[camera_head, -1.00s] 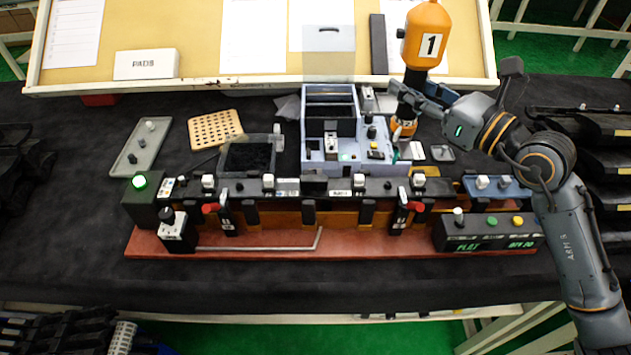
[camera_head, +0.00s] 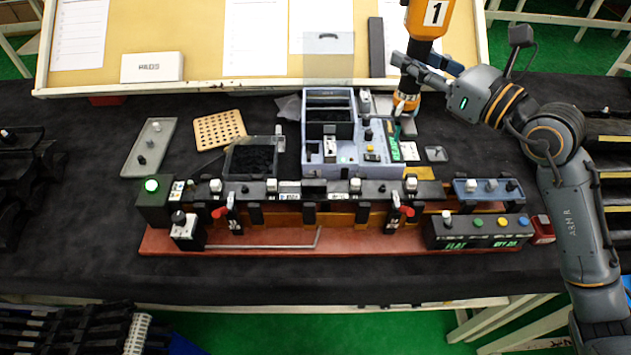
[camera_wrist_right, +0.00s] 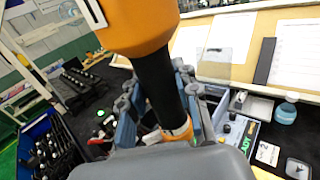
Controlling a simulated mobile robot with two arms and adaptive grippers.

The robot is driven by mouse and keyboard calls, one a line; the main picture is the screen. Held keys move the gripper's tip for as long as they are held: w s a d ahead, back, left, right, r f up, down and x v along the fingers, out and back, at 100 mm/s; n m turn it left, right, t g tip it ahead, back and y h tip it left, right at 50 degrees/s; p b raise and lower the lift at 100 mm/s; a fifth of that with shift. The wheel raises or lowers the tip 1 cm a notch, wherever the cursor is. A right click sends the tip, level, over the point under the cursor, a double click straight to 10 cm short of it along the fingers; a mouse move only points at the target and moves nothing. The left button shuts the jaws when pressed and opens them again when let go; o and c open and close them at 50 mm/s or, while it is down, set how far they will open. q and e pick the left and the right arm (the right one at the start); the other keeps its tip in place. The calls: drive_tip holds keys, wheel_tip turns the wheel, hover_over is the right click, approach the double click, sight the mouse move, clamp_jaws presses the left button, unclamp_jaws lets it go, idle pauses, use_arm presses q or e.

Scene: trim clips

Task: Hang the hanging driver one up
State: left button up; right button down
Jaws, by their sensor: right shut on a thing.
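Driver one is an orange tool with a white "1" label (camera_head: 428,22) and a black shaft, standing upright at the upper right of the head view, its top cut off. My right gripper (camera_head: 410,72) is shut on its black shaft, below the orange body. In the right wrist view the orange body (camera_wrist_right: 140,22) fills the top, and the gripper's fingers lie on both sides of the dark shaft (camera_wrist_right: 160,88). The driver's lower end, with an orange band, is beside the blue-grey fixture. No hanger or hook is clearly visible. My left gripper is out of view.
The blue-grey fixture (camera_head: 313,158) stands left of the driver. A long clip jig with a red-brown base (camera_head: 270,238) lies in front. A tilted board (camera_head: 205,60) with papers stands behind. A perforated tan plate (camera_head: 219,129) lies left. The black table's front strip is clear.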

wheel_tip(320, 180, up, 2)
drive_tip(key=shift+p, duration=0.55)
drive_tip(key=shift+w+d+f+b, duration=0.15)
drive_tip(key=shift+w+f+b, duration=0.15)
drive_tip(key=shift+w+b, duration=0.15)
drive_tip(key=w+d+r, duration=0.2)
drive_tip(key=w, duration=0.3)
drive_tip(key=shift+w+d+b, duration=0.2)
drive_tip(key=shift+w+b, duration=0.1)
drive_tip(key=shift+b, duration=0.05)
drive_tip(key=c, duration=0.6)
unclamp_jaws()
drive_tip(key=shift+f, duration=0.1)
drive_tip(key=o, duration=0.6)
